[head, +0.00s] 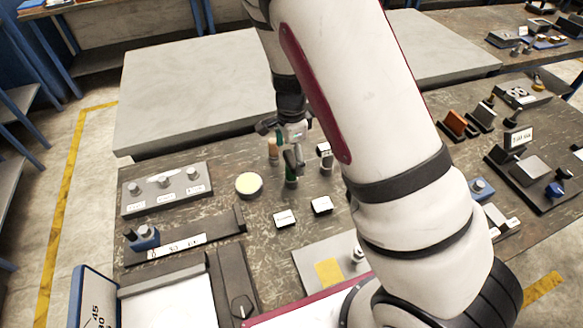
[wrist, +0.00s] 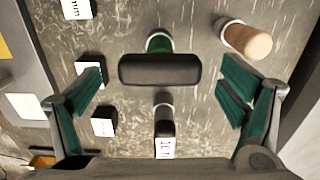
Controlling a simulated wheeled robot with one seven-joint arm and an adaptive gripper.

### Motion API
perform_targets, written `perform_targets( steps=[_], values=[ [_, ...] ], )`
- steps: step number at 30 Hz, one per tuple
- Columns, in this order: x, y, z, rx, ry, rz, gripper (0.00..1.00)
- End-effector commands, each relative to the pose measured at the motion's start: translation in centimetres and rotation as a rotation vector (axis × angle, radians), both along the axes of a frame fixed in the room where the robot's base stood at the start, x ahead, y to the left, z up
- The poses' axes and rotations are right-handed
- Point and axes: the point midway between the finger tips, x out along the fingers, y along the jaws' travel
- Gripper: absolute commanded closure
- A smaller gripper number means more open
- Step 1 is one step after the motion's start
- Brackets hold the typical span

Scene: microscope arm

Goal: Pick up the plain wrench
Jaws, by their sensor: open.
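In the wrist view a tool with a dark rounded crossbar (wrist: 160,69) and a green collar lies between my open fingers, the crossbar toward the camera; it may be the plain wrench, as no flat spanner shape shows. Its green part (head: 292,181) stands upright on the bench in the head view, just below my gripper (head: 288,148). My gripper (wrist: 165,92) is open, with green-padded fingers to the left and right of the tool and a gap on each side. Nothing is in its grip.
A wooden-topped peg (wrist: 248,40) stands close to the right finger; it also shows in the head view (head: 273,149). A dark upright piece (wrist: 164,122) stands below the crossbar.

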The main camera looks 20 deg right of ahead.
Motion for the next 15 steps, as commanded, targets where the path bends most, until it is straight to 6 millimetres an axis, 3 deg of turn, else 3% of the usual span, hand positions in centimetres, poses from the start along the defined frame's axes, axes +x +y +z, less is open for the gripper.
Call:
perform_targets(
  steps=[4,13,15],
  values=[
    [0.0,0.0,-1.7,0.000,0.002,0.000,0.10],
    [0.0,0.0,-2.1,0.001,-0.001,0.001,0.10],
    [0.0,0.0,-2.1,0.000,-0.001,0.001,0.26]
  ],
)
